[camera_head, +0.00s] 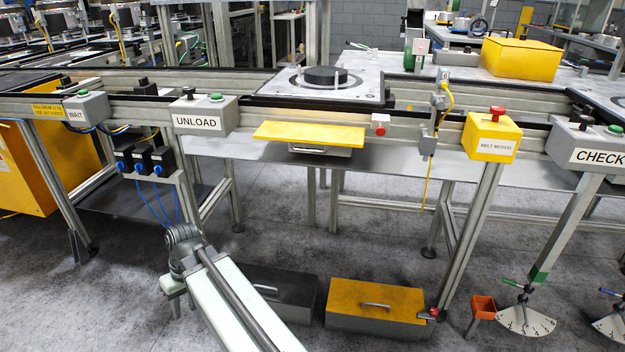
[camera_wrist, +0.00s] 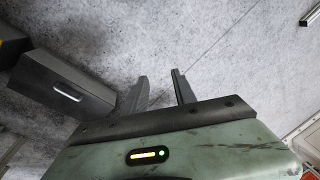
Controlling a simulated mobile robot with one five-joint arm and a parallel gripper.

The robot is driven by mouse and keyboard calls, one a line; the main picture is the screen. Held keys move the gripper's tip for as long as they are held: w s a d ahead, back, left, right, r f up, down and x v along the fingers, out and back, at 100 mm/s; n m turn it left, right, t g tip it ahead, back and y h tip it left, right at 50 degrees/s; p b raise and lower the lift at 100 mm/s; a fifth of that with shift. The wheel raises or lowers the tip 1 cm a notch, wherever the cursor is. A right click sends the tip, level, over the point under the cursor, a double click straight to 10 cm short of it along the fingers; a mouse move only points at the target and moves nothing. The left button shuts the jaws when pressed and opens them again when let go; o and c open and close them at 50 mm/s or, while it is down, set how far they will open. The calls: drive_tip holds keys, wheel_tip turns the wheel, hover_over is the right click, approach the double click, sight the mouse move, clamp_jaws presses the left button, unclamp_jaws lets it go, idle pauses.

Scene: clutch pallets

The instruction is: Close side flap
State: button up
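A flat yellow panel (camera_head: 310,132), which looks like the side flap, juts out roughly level from the side of the conveyor frame, below the pallet station. A grey part with a handle (camera_head: 320,150) shows just beneath it. My gripper (camera_head: 178,300) is low at the left, pointing down over the floor, well below and left of the flap and apart from it. In the wrist view my gripper (camera_wrist: 160,75) has its two fingers spread with only bare floor between them. The flap is not seen in the wrist view.
A dark box with a handle (camera_head: 277,292) stands on the floor beside my arm; it also shows in the wrist view (camera_wrist: 62,88). A yellow-lidded box (camera_head: 375,300) stands right of it. The UNLOAD box (camera_head: 205,118) and BELT MOTOR box (camera_head: 490,137) flank the flap.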

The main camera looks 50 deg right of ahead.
drive_tip(key=w+d+r+t+y, duration=0.2)
drive_tip(key=d+y, duration=0.1)
drive_tip(key=d, duration=0.3)
drive_tip(key=w+d+r+t+y, duration=0.2)
drive_tip(key=d+r+y, duration=0.1)
drive_tip(key=d, duration=0.3)
drive_tip(key=n+t+y, duration=0.2)
drive_tip(key=n+t, duration=0.1)
drive_tip(key=t, duration=1.2)
approach(311, 150)
drive_tip(key=w, duration=0.2)
drive_tip(key=p+x, duration=0.1)
drive_tip(key=x, duration=0.2)
drive_tip(key=p+x, duration=0.1)
drive_tip(key=x, duration=0.3)
drive_tip(key=shift+a+r+p, duration=0.25)
drive_tip(key=shift+r+p, duration=0.1)
drive_tip(key=shift+r, duration=0.05)
drive_tip(key=shift+w+a, duration=0.2)
drive_tip(key=shift+w, duration=0.3)
clamp_jaws()
